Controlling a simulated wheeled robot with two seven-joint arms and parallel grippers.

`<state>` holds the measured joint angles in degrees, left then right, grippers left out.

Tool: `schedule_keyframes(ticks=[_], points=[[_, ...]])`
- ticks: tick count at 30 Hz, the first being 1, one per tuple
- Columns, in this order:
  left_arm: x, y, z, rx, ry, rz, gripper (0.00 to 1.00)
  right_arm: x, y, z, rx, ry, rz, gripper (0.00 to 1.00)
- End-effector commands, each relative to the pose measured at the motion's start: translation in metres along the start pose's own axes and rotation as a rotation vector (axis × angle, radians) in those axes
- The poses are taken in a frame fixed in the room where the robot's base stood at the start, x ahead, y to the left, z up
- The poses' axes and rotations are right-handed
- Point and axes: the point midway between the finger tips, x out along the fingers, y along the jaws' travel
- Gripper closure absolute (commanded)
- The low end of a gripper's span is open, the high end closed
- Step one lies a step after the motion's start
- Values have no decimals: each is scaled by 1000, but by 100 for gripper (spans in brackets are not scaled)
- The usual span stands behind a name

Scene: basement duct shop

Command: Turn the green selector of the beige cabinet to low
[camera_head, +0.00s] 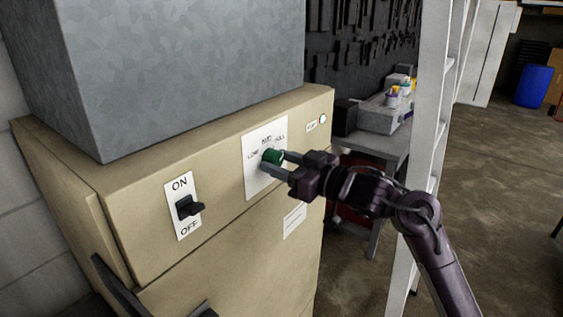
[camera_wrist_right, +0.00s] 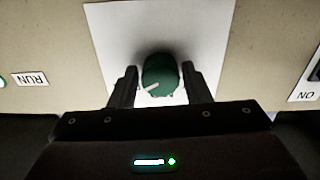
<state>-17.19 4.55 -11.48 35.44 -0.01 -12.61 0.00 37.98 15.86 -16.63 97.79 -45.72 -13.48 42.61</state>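The beige cabinet (camera_head: 225,262) stands at left, with a white selector plate (camera_head: 252,180) on its front. The green selector (camera_head: 271,157) is a round knob on this plate, with LOW printed at its left and other labels above and right. In the right wrist view, which is upside down, the knob (camera_wrist_right: 160,76) has a white pointer line toward the lower left, matching the right-hand label side. My right gripper (camera_head: 288,164) is open, its fingers on either side of the knob, with narrow gaps visible.
A black ON/OFF switch (camera_head: 188,207) sits left of the selector, and a small RUN lamp (camera_head: 322,119) sits right. A grey metal box (camera_head: 190,70) stands on the cabinet. A pale ladder (camera_head: 430,120) stands close behind my right arm. Open floor lies at right.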

Motion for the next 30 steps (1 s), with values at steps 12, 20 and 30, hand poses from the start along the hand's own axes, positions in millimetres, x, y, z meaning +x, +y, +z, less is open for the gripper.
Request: schedule_keyframes(ticks=[12, 20, 30], points=[[2, 0, 0, 0, 0, 0, 64, 0, 0, 1, -10, 0, 0, 87], [12, 0, 1, 0, 1, 0, 64, 0, 0, 3, -109, 1, 0, 87], [41, 1, 3, 0, 2, 0, 64, 0, 1, 4, -397, 7, 1, 87]])
